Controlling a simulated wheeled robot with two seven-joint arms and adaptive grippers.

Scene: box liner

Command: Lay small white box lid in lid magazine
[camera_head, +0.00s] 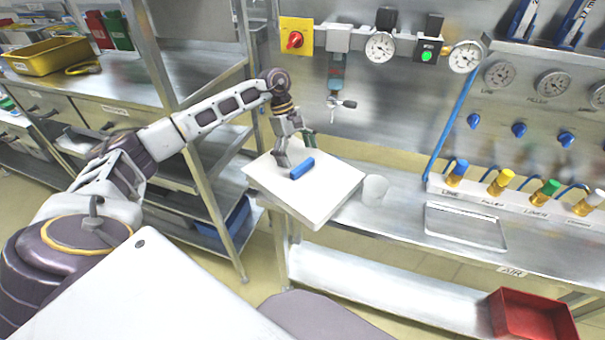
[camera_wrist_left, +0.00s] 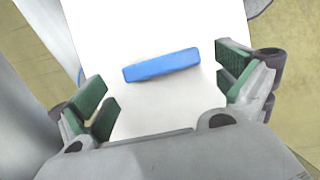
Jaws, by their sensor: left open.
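A flat white square lid (camera_head: 318,201) with a raised blue bar (camera_head: 302,168) on top lies at the left end of the steel bench, its front corner reaching past the bench edge. It also fills the middle of the left wrist view (camera_wrist_left: 155,25), with the blue bar (camera_wrist_left: 162,64) across it. My left gripper (camera_head: 296,154) is low over the lid beside the bar. I cannot make out a lid magazine. My right gripper is out of view.
A shallow steel tray (camera_head: 466,228) lies further right on the bench. Coloured capped fittings (camera_head: 500,182) line the back. A red bin (camera_head: 533,316) sits low right. A steel shelf rack (camera_head: 196,165) stands left.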

